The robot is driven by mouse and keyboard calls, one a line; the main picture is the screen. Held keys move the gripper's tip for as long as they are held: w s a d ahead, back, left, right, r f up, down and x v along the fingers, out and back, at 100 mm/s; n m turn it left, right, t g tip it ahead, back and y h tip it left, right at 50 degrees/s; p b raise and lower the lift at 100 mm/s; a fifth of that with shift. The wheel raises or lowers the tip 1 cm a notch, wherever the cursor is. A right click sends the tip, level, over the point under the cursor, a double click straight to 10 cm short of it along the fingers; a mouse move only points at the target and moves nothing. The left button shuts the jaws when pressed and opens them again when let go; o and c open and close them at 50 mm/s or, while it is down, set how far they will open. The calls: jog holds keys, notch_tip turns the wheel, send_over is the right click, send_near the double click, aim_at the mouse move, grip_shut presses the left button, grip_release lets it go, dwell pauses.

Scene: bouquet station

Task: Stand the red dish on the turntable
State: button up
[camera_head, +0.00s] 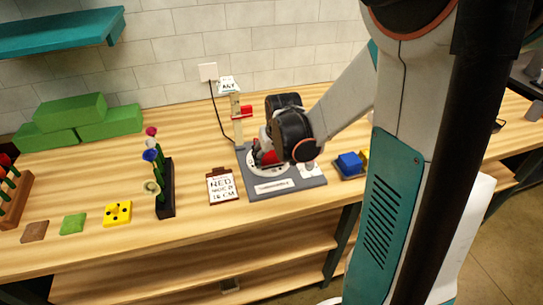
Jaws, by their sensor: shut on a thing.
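The red dish (267,158) shows only in part, low beside my gripper (262,148). My gripper is shut on it, though the wrist hides most of the hold. The turntable (284,182) is a white disc on a grey base (312,184). The dish is over or on the disc; I cannot tell whether it touches. My dark wrist covers the disc's back right part.
A post with a red clamp (246,111) and a sign (229,86) stands behind the turntable. A clipboard (221,187) lies left of it, a blue block (350,163) right. A flower rack (166,190), yellow piece (118,213) and green blocks (75,120) are farther left.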

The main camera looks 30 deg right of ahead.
jog(key=o, duration=1.3)
jog(key=shift+o, duration=0.2)
jog(key=o, duration=0.3)
jog(key=shift+r, duration=0.1)
jog(key=shift+r+p, duration=2.7)
jog(key=shift+r, duration=0.75)
